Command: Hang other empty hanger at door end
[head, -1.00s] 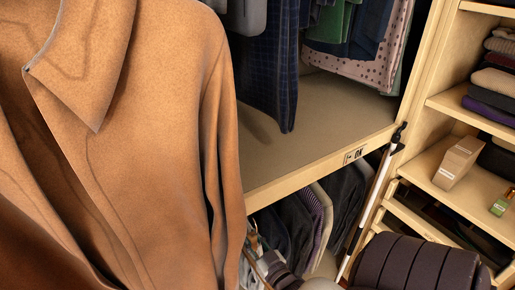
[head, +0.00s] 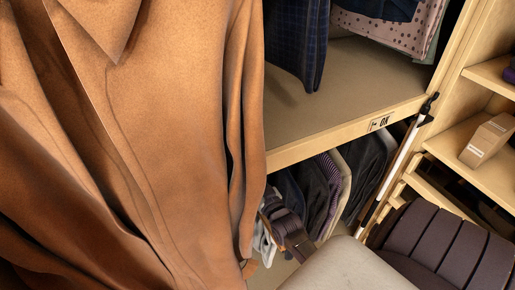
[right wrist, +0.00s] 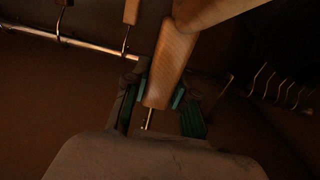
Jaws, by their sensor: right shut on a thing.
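A wooden hanger (right wrist: 172,65) is gripped between the teal-padded fingers of my right gripper (right wrist: 160,95) in the right wrist view. A short metal hook stem (right wrist: 148,120) shows below the wood. In the head view my right gripper (head: 285,228) is dark, in front of the lower hanging clothes and beside the brown coat. The held hanger is not clear there. A metal rail (right wrist: 90,44) crosses the upper left of the right wrist view, apart from the held hanger. Other hangers (right wrist: 128,15) hang on it. My left gripper is not in view.
A large brown coat (head: 165,130) fills the left of the head view. A wooden shelf edge (head: 340,137) runs above the lower clothes (head: 365,175). A white rod (head: 400,155) stands at the divider. Several hooks (right wrist: 280,88) show at right in the wrist view.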

